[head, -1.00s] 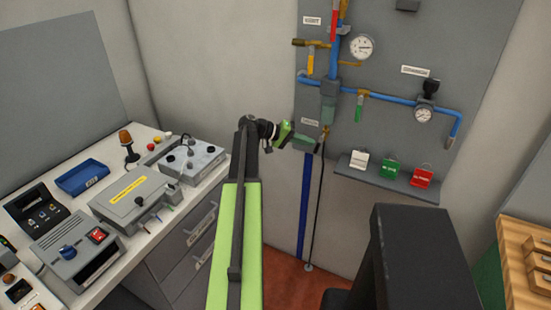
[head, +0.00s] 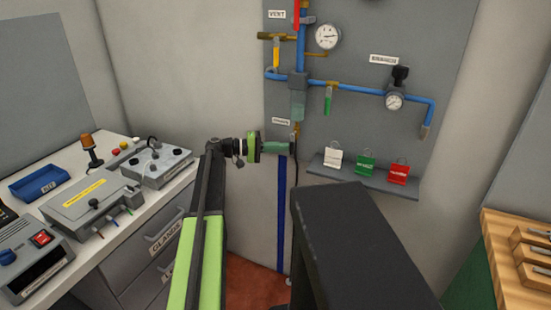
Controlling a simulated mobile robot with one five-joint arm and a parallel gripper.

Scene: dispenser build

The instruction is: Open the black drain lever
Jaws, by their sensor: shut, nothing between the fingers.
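The pipework hangs on the grey wall board. A brass fitting (head: 297,129) sits below the clear sight bowl (head: 297,105), beside a small label (head: 281,122) too small to read surely. A small black part (head: 294,150), which looks like the drain lever, shows just below the fitting. My gripper (head: 289,148) points right, with its shut fingertips at this black part. I cannot tell whether they touch it. The fingers hide part of the lever, so its exact angle is unclear.
A thin dark hose (head: 292,220) and a blue post (head: 281,215) run down below. A shelf (head: 362,184) with white, green and red tags stands right of my gripper. A green-handled valve (head: 328,102) hangs above right. The workbench (head: 130,215) is at left.

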